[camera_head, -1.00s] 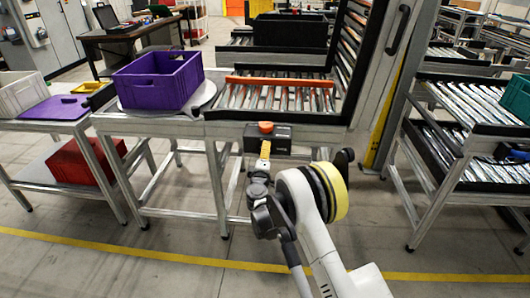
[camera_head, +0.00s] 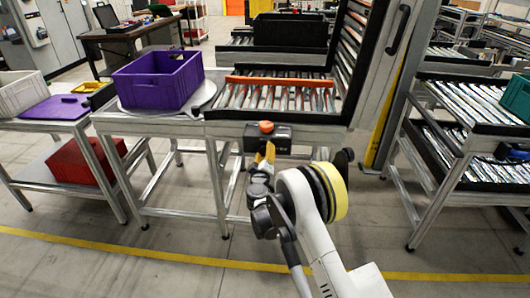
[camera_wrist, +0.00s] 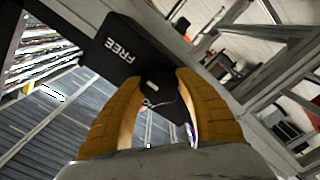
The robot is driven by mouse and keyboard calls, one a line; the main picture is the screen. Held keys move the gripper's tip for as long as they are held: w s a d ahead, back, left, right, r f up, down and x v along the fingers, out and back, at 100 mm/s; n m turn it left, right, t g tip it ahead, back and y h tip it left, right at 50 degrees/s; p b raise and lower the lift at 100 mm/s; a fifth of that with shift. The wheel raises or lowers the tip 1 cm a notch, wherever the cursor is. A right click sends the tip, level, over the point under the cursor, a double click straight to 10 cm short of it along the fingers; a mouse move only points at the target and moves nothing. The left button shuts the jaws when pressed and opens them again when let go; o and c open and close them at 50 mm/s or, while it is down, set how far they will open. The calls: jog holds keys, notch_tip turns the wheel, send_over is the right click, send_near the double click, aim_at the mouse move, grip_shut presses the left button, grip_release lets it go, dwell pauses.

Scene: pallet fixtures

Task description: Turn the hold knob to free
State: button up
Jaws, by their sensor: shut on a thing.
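The hold knob (camera_wrist: 160,82) is dark and round, with a small white mark. It sits on the front of a black box with the label FREE (camera_wrist: 122,48) in the wrist view. My gripper (camera_wrist: 161,84) has its two orange-tan fingers closed on either side of the knob. In the head view, the black box (camera_head: 282,141) with an orange button (camera_head: 266,127) on top hangs at the front edge of the roller table. My gripper (camera_head: 265,154) is at the front of this box, and the knob is hidden there.
A purple crate (camera_head: 158,80) stands on a round plate left of the roller bed. An orange bar (camera_head: 280,82) lies across the rollers (camera_head: 283,97). A tall frame (camera_head: 385,90) rises on the right. The floor in front is clear.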

dwell(0.3)
jog(key=o, duration=1.2)
jog(key=shift+s, duration=0.1)
jog(key=s, duration=1.1)
jog(key=shift+s+a, duration=0.2)
jog(key=shift+s, duration=0.2)
